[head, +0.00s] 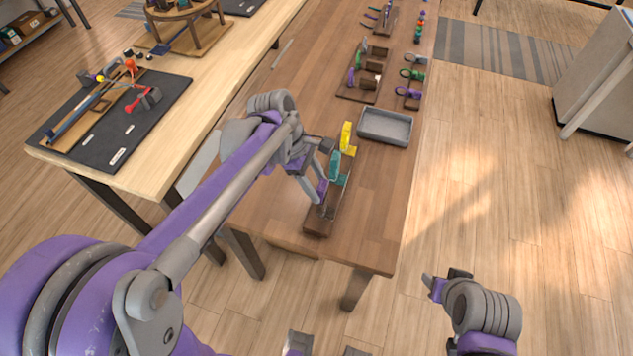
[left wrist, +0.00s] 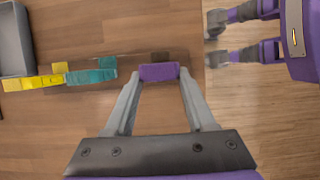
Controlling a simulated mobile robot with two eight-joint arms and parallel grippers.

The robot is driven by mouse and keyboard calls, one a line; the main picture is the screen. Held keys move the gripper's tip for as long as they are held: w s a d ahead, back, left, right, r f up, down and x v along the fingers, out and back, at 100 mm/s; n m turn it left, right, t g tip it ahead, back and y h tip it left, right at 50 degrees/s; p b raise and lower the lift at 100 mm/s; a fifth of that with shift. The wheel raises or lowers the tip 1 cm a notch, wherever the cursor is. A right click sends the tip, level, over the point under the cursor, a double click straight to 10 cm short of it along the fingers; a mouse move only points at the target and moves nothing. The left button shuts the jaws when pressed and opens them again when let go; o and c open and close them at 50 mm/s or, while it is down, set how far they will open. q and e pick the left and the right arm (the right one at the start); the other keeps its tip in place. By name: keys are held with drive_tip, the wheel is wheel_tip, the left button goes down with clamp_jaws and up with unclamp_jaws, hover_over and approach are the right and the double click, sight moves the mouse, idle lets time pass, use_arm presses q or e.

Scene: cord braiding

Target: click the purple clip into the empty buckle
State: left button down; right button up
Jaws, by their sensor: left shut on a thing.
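The purple clip (head: 321,187) is between the fingers of my left gripper (head: 315,192), which is shut on it. In the left wrist view the purple clip (left wrist: 159,72) spans the fingertips, with a small dark brown piece (left wrist: 160,57) just beyond it. The clip is at the near part of a brown wooden holder (head: 317,222); I cannot tell whether they touch. A teal clip (head: 335,165) and a yellow clip (head: 346,137) stand farther along the row. The empty buckle is not clearly visible. My right gripper (head: 445,282) is off the table's right side, its jaws unclear.
A grey tray (head: 385,138) lies behind and right of the row. More wooden holders with coloured pieces (head: 363,82) stand farther back on the brown table (head: 290,220). A pale table with a black mat (head: 160,115) is at left. Table surface near the front right corner is clear.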

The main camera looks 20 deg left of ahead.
use_arm(q)
drive_tip(key=shift+f+b, duration=0.7)
drive_tip(key=shift+f, duration=0.45)
drive_tip(key=shift+c, duration=2.4)
unclamp_jaws()
drive_tip(key=o, duration=0.3)
drive_tip(key=shift+s, duration=0.15)
drive_tip(key=shift+w, duration=0.2)
drive_tip(key=shift+o, duration=0.9)
drive_tip(key=shift+s, duration=0.1)
drive_tip(key=shift+r, duration=0.1)
